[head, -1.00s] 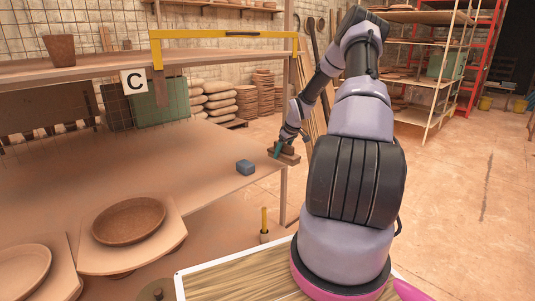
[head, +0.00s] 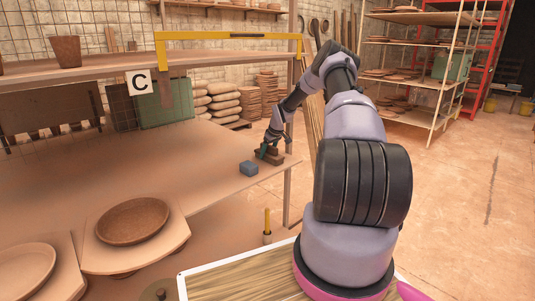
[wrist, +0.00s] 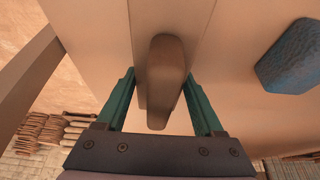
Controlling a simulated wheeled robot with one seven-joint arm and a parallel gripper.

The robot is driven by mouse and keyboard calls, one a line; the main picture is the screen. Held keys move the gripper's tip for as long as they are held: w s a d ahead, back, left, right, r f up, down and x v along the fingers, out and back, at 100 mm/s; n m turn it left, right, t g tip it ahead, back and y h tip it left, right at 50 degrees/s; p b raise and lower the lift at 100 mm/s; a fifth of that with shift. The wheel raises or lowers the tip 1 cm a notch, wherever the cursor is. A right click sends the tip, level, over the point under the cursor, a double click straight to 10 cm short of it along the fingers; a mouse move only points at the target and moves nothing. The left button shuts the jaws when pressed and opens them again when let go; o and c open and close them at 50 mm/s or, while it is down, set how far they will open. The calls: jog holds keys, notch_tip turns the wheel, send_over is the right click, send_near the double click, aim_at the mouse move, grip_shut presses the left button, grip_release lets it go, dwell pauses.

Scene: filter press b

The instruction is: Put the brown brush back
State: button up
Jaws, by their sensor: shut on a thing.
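The brown brush (head: 269,157) is a wooden block with a rounded raised grip. It is at the right end of the worktable (head: 150,175), to the right of a blue block. My gripper (head: 266,150) is above it, with teal fingers on either side of the grip. In the wrist view the fingers hold the brush's grip (wrist: 166,75) between them, and the wider block lies beyond it. My gripper is shut on the brush. I cannot tell whether the brush's underside touches the tabletop.
The blue block (head: 249,168) sits close to the brush and also shows in the wrist view (wrist: 290,58). Plates on boards (head: 133,222) are at front left.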

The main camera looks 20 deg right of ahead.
aim_at(270, 145)
jog(key=shift+f, duration=0.1)
jog(key=o, duration=1.4)
jog(key=shift+o, duration=0.2)
jog(key=v, duration=0.8)
jog(key=shift+w+a, duration=0.1)
